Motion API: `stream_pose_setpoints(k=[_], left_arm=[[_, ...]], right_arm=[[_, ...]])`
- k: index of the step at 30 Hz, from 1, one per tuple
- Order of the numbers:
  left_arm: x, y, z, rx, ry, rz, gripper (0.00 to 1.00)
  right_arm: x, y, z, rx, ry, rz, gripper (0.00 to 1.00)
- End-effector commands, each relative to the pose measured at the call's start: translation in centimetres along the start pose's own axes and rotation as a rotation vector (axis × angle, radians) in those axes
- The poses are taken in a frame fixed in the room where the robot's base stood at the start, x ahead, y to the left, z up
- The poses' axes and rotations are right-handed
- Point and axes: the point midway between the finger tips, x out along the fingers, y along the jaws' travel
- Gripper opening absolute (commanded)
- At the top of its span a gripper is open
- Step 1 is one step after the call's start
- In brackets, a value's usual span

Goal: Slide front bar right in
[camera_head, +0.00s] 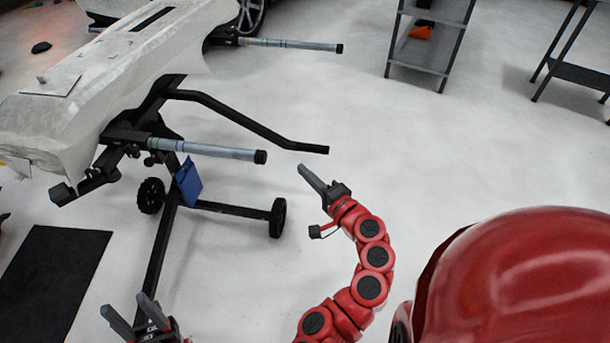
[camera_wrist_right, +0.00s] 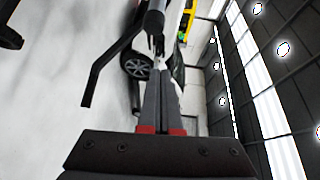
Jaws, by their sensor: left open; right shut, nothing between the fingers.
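A silver bar with a black end cap (camera_head: 205,150) sticks out to the right from the near end of the black stand (camera_head: 165,215) in the head view. A second, similar silver bar (camera_head: 290,44) sticks out further back. I cannot tell for certain which one is the front right bar. My right gripper (camera_head: 304,170) is shut and empty, to the right of the near bar's cap and apart from it. In the right wrist view, its closed fingers (camera_wrist_right: 161,85) point toward a dark bar end (camera_wrist_right: 153,22). My left gripper (camera_head: 127,306) is open and empty at the bottom left.
A bent black rod (camera_head: 250,125) of the stand reaches right between the two bars. A white-covered panel (camera_head: 100,85) lies on the stand. A blue piece (camera_head: 188,182) hangs below the near bar.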

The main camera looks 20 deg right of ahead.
Motion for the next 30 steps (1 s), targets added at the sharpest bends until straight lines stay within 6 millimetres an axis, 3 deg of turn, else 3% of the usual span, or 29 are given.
stream_pose_setpoints(k=[9,12,19,30], left_arm=[[0.0,0.0,0.0,0.0,0.0,0.0,0.5],[0.1,0.0,0.0,0.0,0.0,0.0,0.5],[0.2,0.0,0.0,0.0,0.0,0.0,0.5],[0.2,0.0,0.0,0.0,0.0,0.0,0.5]], right_arm=[[6.9,0.1,0.1,0.0,-0.004,0.002,0.0],[8.2,0.1,1.4,0.001,-0.008,0.003,0.0],[9.6,0.1,2.7,0.001,-0.002,0.003,0.0],[9.7,0.1,2.9,0.001,0.001,0.003,0.0]])
